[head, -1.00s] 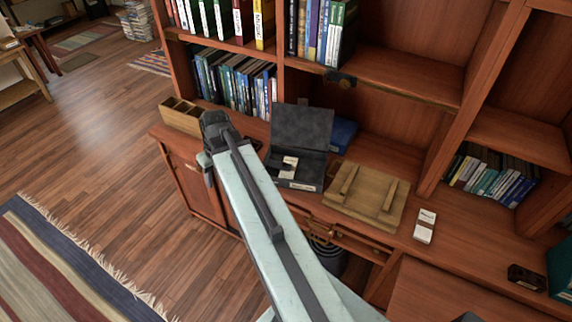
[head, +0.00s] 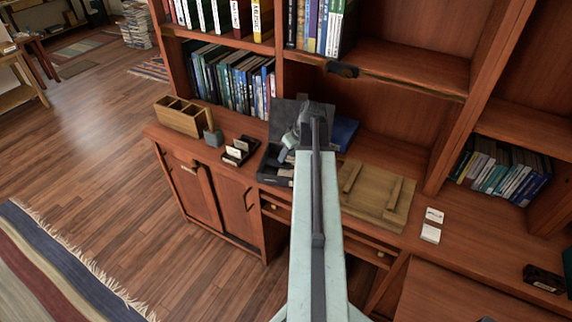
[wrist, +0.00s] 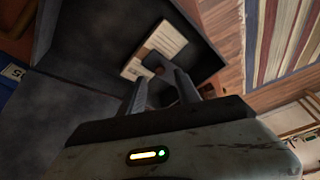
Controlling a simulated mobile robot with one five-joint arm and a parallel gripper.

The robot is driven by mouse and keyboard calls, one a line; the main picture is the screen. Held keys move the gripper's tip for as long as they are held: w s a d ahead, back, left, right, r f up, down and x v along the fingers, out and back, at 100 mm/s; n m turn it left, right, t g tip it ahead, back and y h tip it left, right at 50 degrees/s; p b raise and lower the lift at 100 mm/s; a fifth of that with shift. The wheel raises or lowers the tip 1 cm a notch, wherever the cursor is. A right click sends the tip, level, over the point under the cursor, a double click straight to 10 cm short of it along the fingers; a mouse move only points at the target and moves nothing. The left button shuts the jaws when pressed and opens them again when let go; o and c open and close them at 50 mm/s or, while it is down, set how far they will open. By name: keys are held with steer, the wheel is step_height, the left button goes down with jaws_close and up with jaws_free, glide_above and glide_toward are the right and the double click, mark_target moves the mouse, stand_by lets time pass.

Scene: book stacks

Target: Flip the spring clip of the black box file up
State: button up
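The black box file (head: 270,172) stands open on the desk, its lid (head: 288,108) raised at the back. My arm covers much of it in the head view. My gripper (head: 290,141) is over the box. In the wrist view, my gripper (wrist: 162,84) points into the dark box interior (wrist: 95,60), its two fingers apart with nothing held between them. White papers (wrist: 165,42) lie inside, just beyond the fingertips. A small dark piece (wrist: 152,62) over the papers looks like the spring clip; whether the fingers touch it, I cannot tell.
A wooden compartment box (head: 182,116), a small grey block (head: 214,138) and a black card tray (head: 238,150) stand left of the file. A blue book (head: 344,132) and a wooden board (head: 372,195) are to the right. Shelves of books rise behind.

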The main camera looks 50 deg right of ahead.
mark_target(285, 162)
steer(key=b+x, duration=0.2)
steer(key=x, duration=0.2)
steer(key=shift+r, duration=0.2)
jaws_close()
steer(key=shift+s, duration=0.1)
stand_by(0.9)
